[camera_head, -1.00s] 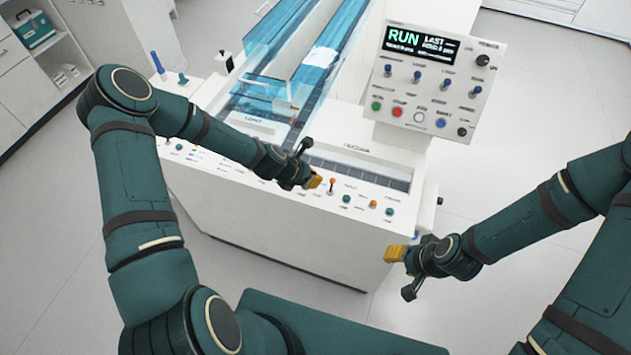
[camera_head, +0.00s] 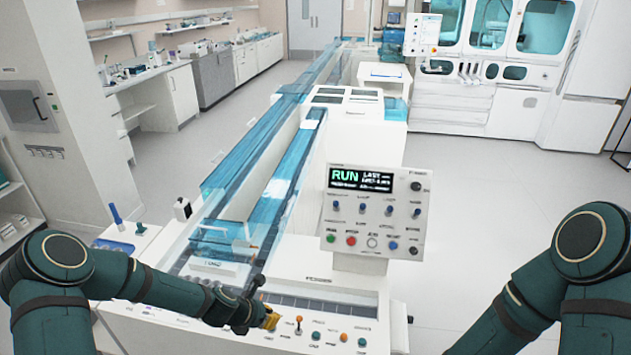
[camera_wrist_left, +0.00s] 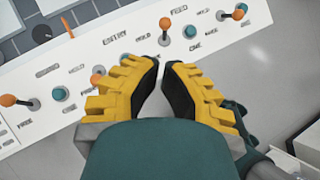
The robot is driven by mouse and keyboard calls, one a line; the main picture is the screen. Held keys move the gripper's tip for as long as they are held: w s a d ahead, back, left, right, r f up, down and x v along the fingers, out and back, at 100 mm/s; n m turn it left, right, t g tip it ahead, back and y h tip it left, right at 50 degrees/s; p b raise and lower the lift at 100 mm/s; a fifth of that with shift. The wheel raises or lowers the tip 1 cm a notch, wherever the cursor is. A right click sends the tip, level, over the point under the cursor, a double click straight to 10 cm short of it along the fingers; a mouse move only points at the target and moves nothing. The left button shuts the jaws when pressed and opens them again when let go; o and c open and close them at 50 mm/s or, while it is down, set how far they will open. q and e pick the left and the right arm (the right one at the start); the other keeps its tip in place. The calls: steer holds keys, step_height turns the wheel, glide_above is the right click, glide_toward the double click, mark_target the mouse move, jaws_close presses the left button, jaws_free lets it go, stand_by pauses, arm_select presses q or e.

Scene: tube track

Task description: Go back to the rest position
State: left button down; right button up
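My left gripper (camera_head: 271,317) is over the front control ledge (camera_head: 160,322) of the white track machine, near an orange-tipped toggle lever. In the left wrist view its two yellow ridged fingers with black pads (camera_wrist_left: 163,76) have their tips almost together, with only a thin gap and nothing held. Levers and knobs of the ledge show beyond the fingers; I cannot tell whether the gripper touches any of them. My right arm (camera_head: 580,260) comes in at the right edge, bent downward; its gripper is out of view below.
A bench (camera_head: 125,85) lines the left wall and a white cabinet machine (camera_head: 480,100) stands at the back right. Floor (camera_head: 490,190) right of the machine is clear.

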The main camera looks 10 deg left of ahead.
arm_select(q)
steer(key=s+d+f+m+g+b, duration=0.1)
steer(key=s+d+f+m+b, duration=0.2)
steer(key=s+m, duration=0.3)
steer(key=s+d+f+m+g+b, duration=0.1)
steer(key=s+d+f+m+b, duration=0.1)
steer(key=s+f+m+b, duration=0.2)
steer(key=s+d+f+m+g+y+b, duration=0.1)
steer(key=s+d+f+m+b, duration=0.2)
steer(key=s+m, duration=0.6)
steer(key=f+m, duration=0.1)
steer(key=m, duration=0.7)
steer(key=shift+s+d+g+b, duration=0.3)
steer(key=shift+d+b, duration=0.05)
steer(key=shift+b, duration=0.05)
